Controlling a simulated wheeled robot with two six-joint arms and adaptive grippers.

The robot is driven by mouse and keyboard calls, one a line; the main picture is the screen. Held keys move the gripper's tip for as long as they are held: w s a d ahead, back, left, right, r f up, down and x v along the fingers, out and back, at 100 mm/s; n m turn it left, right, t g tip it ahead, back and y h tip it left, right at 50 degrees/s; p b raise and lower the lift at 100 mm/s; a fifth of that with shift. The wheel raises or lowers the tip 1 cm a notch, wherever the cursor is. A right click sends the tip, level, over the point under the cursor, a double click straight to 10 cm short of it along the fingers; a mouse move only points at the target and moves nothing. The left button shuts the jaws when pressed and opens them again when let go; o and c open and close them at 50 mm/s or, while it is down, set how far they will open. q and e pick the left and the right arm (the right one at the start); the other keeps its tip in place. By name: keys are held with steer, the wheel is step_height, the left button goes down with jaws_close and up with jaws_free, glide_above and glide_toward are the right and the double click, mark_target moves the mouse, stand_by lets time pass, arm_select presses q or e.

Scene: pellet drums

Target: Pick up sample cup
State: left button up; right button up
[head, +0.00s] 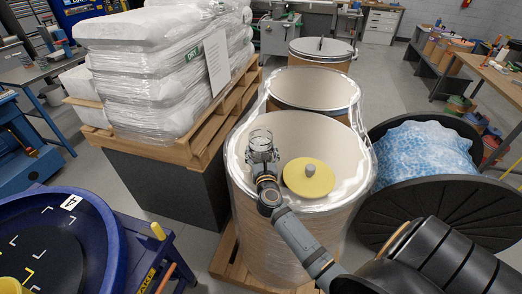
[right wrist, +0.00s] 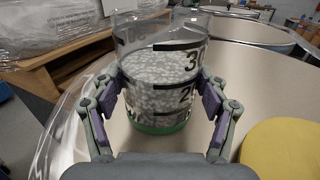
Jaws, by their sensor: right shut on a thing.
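The sample cup (right wrist: 163,75) is a clear cup with black level marks and a green base, partly filled with pale pellets. In the right wrist view my right gripper (right wrist: 160,100) is shut on it, one finger pad on each side, and the cup looks upright. In the head view the cup (head: 262,138) and my right gripper (head: 262,156) are over the near wrapped drum (head: 240,190), toward its left inner side. Whether the cup touches anything below cannot be told. My left gripper is not in view.
A yellow disc with a grey knob (head: 308,180) is right of the gripper at the near drum. More drums (head: 312,92) stand behind. Wrapped sacks on a pallet (head: 160,70) stand left. A blue round tub (head: 100,215) is front left.

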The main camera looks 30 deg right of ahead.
steer(key=shift+r, duration=0.55)
steer(key=s+d+r+p, duration=0.7)
steer(key=s+d+r, duration=0.1)
steer(key=d+r, duration=0.3)
steer(key=shift+s+r, duration=0.4)
steer(key=shift+r, duration=0.05)
steer(key=shift+a, duration=0.1)
steer(key=shift+f, duration=0.1)
